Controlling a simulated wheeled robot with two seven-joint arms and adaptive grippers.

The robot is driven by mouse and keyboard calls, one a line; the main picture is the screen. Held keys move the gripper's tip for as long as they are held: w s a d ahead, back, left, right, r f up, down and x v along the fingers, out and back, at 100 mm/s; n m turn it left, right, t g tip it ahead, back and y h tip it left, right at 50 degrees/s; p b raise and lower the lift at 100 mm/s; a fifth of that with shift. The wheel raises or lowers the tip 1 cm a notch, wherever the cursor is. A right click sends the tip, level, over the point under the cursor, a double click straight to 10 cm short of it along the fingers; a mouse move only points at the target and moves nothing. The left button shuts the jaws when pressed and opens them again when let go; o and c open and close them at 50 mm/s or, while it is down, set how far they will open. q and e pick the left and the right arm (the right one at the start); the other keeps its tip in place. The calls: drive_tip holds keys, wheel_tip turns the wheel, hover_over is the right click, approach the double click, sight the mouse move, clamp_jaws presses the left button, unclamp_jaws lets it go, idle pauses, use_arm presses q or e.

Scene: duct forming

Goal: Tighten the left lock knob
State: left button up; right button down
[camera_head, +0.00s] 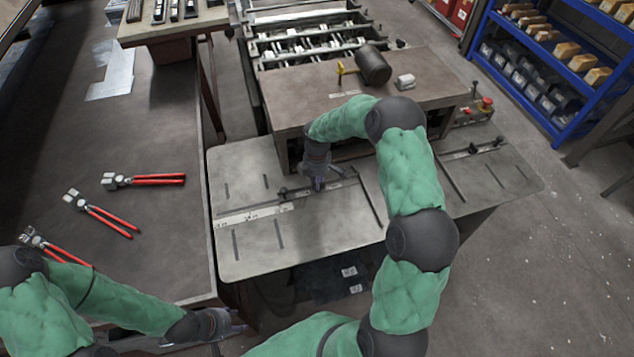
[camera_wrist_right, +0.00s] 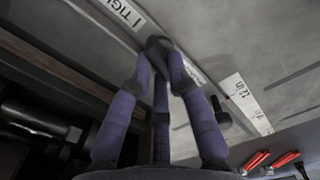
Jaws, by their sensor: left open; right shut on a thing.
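My right gripper (camera_head: 318,180) reaches down to the left part of the machine's front table, at the slotted bar. In the right wrist view its purple fingers (camera_wrist_right: 160,75) are closed around a dark knob (camera_wrist_right: 158,44), which looks like the left lock knob; the fingers partly hide it. A second black knob (camera_head: 283,191) stands farther left on the bar; it also shows in the wrist view (camera_wrist_right: 222,113), apart from the fingers. My left gripper (camera_head: 232,323) is open and empty, low at the bench's front right corner.
The machine table (camera_head: 290,245) has slots and a white scale strip (camera_head: 247,216). A raised block carries a black mallet (camera_head: 374,66). More knobs (camera_head: 485,146) sit on the right. Red-handled pliers (camera_head: 150,180) lie on the left bench. A blue shelf (camera_head: 545,60) stands at the back right.

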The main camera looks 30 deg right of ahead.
drive_tip(key=m+b, duration=0.1)
drive_tip(key=m, duration=0.2)
drive_tip(key=shift+d+m+b, duration=0.1)
drive_tip(key=shift+m+b, duration=0.3)
drive_tip(key=m+b, duration=0.2)
drive_tip(key=m, duration=0.2)
drive_tip(key=shift+d+m, duration=0.15)
drive_tip(key=shift+m, duration=0.15)
drive_tip(key=m+b, duration=0.1)
drive_tip(key=m, duration=0.2)
drive_tip(key=shift+s+d+m+b, duration=0.1)
drive_tip(key=shift+m+b, duration=0.65)
drive_tip(key=shift+m, duration=1.35)
drive_tip(key=c, duration=1.2)
unclamp_jaws()
